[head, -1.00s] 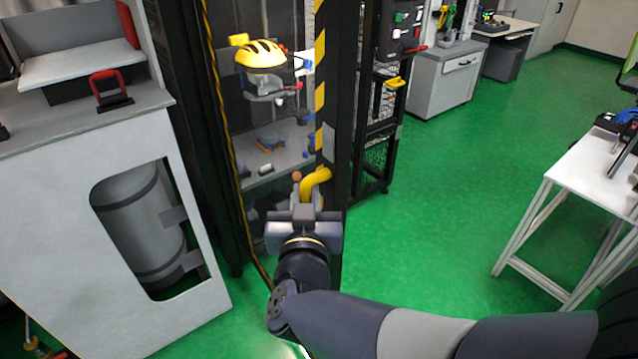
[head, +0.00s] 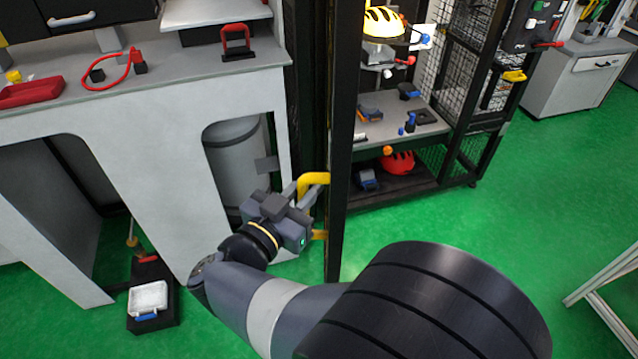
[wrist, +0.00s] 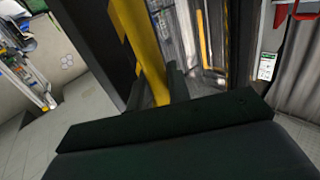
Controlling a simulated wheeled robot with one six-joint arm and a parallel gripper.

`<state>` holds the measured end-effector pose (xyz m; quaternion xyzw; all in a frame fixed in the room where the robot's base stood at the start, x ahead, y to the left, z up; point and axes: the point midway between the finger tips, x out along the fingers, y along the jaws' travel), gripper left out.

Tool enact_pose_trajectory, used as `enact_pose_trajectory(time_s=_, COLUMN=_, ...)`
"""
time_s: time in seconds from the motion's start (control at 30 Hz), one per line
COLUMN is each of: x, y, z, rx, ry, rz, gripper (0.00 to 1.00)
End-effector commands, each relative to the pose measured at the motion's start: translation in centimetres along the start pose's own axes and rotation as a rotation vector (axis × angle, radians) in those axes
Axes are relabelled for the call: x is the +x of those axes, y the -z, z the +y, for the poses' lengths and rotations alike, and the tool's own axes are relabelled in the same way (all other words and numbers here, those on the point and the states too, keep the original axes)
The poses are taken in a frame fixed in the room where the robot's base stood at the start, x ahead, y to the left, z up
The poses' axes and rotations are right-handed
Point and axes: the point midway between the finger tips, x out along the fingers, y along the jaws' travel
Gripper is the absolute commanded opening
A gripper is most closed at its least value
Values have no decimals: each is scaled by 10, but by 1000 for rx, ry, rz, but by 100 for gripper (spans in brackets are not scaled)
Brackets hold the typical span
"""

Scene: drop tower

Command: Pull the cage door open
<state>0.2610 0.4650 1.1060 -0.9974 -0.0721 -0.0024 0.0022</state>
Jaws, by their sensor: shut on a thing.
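The cage door (head: 341,120) is dark-framed and stands nearly edge-on to me in the head view, swung out from the cage (head: 455,185). Its yellow handle (head: 316,178) is on the door's left face. My gripper (head: 306,188) reaches the handle from the left and is shut on it. In the wrist view the yellow handle (wrist: 149,50) runs down between the two dark fingers of my gripper (wrist: 158,92). The part of the handle inside the fingers is hidden. The cage's inside shows to the right of the door.
Inside the cage are a shelf (head: 430,122), a yellow helmet (head: 382,20) and a red helmet (head: 397,162). A grey workbench (head: 150,175) stands close on the left, with a black-and-white case (head: 150,300) on the floor. Green floor (head: 540,220) is free on the right.

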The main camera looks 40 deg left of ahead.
Motion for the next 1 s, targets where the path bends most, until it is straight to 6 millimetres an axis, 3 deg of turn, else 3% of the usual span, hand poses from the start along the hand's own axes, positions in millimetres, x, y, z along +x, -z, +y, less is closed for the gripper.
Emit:
enact_pose_trajectory(time_s=0.4, x=-3, y=-5, z=0, rx=-6, ry=-5, rz=-10, gripper=0)
enact_pose_trajectory(time_s=0.43, x=-3, y=-5, z=0, rx=-7, ry=-5, rz=-10, gripper=20)
enact_pose_trajectory(time_s=0.63, x=-3, y=-5, z=0, rx=-6, ry=-4, rz=-9, gripper=37)
enact_pose_trajectory(time_s=0.87, x=-3, y=-4, z=0, rx=-5, ry=-4, rz=-7, gripper=37)
enact_pose_trajectory(time_s=1.0, x=-13, y=-4, z=-1, rx=-4, ry=-2, rz=-6, gripper=37)
